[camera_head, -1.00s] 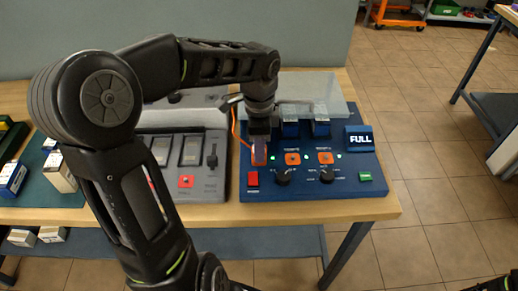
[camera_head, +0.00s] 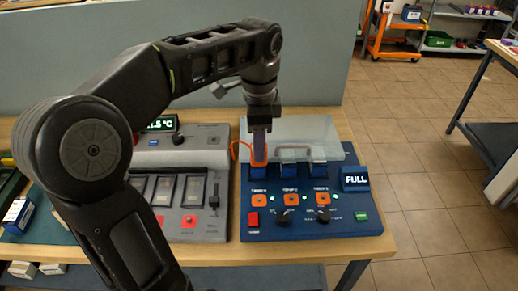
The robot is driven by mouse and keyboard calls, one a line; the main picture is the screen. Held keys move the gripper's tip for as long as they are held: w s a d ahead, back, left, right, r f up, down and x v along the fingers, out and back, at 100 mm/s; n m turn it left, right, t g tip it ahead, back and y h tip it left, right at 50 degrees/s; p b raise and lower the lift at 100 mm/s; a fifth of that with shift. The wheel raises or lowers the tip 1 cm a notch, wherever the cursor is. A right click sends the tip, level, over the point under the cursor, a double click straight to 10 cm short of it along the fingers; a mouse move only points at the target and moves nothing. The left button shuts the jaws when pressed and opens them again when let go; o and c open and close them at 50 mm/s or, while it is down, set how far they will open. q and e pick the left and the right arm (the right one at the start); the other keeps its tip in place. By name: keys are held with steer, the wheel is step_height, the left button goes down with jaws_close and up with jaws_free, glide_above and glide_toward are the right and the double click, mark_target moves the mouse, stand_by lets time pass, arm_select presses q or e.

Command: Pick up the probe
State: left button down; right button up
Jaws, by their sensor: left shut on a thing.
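My left gripper (camera_head: 260,152) points down over the left end of the blue charger (camera_head: 340,229). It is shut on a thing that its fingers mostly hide. An orange cable (camera_head: 236,146) loops out to the left of the fingers, and an orange edge shows around the fingertips. I take the held thing to be the probe, but its shape does not show. The fingertips are in front of the leftmost blue block at the charger's back; I cannot tell whether they touch it. My right gripper is not in view.
A clear lid (camera_head: 325,128) stands behind the charger's blue blocks. A grey tester (camera_head: 206,228) with a temperature display (camera_head: 160,124) stands left of the charger. My left arm covers the table's left part.

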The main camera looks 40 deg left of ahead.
arm_select(q)
steer(key=shift+r+p, duration=0.55)
steer(key=shift+r, duration=0.4)
